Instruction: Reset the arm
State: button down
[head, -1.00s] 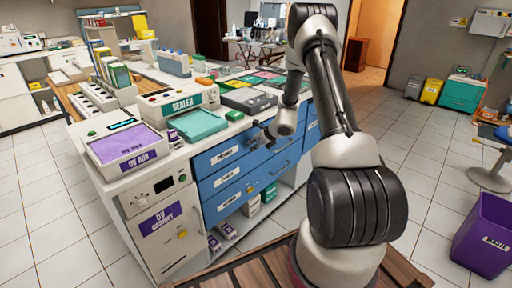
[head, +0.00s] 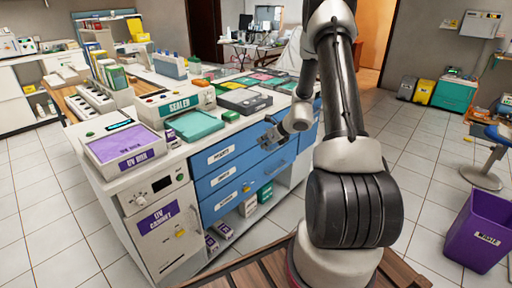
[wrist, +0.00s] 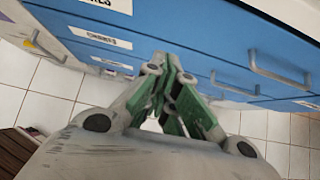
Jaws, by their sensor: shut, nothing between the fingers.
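My gripper (head: 266,141) is at the front of the blue drawers (head: 225,177), left of my upright arm in the head view. In the wrist view my gripper (wrist: 171,65) has its green-sided fingers drawn together, with nothing held between them. The blue drawer fronts with their bar handles fill the top of the wrist view, beyond the fingertips. I cannot tell the exact gap between fingertips and drawer fronts. My arm rises from the base, bends above the top of the head view and comes down to the gripper.
The counter holds a UV box (head: 128,147), a sealer (head: 178,107), a teal tray (head: 196,125) and several coloured trays. A UV cabinet (head: 160,215) stands below at left. A purple waste bin (head: 476,230) and a stool (head: 484,175) stand right. Tiled floor is open between.

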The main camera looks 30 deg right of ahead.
jog(key=shift+v, duration=1.65)
jog(key=s+a+r+n+g+y, duration=0.2)
jog(key=s+a+r+n+g, duration=0.15)
jog(key=s+n, duration=0.4)
jog(key=s+a+r+n+g+y, duration=0.1)
jog(key=s+a+r+n+g, duration=0.1)
jog(key=s+a+n, duration=0.4)
jog(key=s+a+r+n+t+h, duration=0.1)
jog(key=s+r+n+h, duration=0.5)
jog(key=s+r+n, duration=1.2)
jog(key=s+r, duration=0.4)
jog(key=r, duration=0.1)
jog(key=shift+a, duration=0.25)
jog(key=shift+s+r+n+t, duration=0.1)
jog(key=shift+r+n+t, duration=0.05)
jog(key=shift+n+t, duration=0.1)
